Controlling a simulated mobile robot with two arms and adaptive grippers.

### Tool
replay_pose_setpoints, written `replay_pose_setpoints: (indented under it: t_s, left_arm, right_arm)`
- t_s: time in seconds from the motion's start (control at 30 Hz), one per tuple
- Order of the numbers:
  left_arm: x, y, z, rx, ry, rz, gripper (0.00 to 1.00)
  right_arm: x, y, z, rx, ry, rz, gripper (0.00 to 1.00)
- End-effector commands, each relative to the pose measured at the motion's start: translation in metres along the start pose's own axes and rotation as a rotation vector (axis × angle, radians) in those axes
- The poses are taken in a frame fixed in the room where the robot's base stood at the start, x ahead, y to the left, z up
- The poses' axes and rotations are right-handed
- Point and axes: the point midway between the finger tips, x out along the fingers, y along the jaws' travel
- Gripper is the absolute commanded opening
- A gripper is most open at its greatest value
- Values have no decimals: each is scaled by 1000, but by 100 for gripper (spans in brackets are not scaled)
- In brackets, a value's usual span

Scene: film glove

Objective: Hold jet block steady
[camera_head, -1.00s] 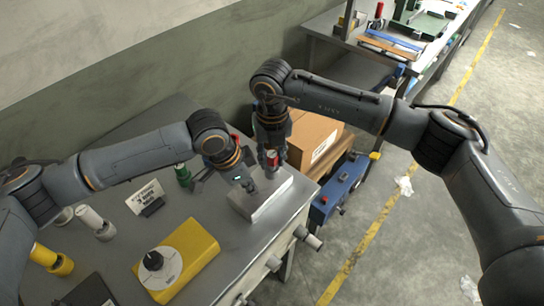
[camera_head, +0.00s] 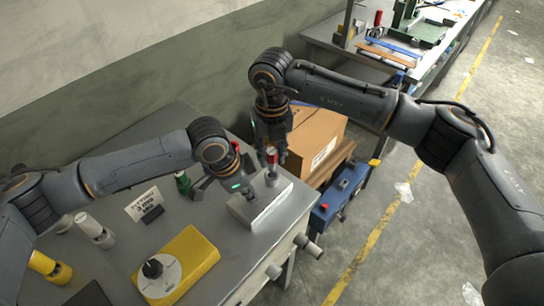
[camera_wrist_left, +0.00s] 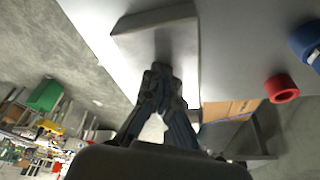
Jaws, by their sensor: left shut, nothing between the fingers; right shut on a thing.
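The jet block, a pale grey rectangular block (camera_head: 265,212), lies near the table's right edge. It also shows in the left wrist view (camera_wrist_left: 145,19). My left gripper (camera_head: 250,196) is shut and empty, with its fingertips at the block's top; the left wrist view shows the closed fingertips (camera_wrist_left: 161,70) at or very near its surface. My right gripper (camera_head: 271,152) is shut on a small grey cylindrical piece with a red band (camera_head: 272,160), above the block's far end. I cannot tell whether that piece touches the block.
A yellow box with a round dial (camera_head: 185,265) stands on the grey table (camera_head: 120,245). A small sign (camera_head: 145,204), a green bottle (camera_head: 183,183) and grey and yellow cylinders are further left. A cardboard box (camera_head: 318,135) and a blue unit (camera_head: 343,190) stand beyond the table's right edge.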

Motion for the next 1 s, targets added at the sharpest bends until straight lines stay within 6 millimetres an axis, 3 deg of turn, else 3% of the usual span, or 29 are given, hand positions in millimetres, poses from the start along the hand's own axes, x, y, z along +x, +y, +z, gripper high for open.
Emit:
replay_pose_setpoints:
  t_s: [0.6,1.0]
  left_arm:
    - [6,3,5,-3,-14,10,0]
    - [6,3,5,-3,-14,10,0]
  right_arm:
    - [-10,0,0,0,-1,0,0]
    - [-37,0,0,0,-1,0,0]
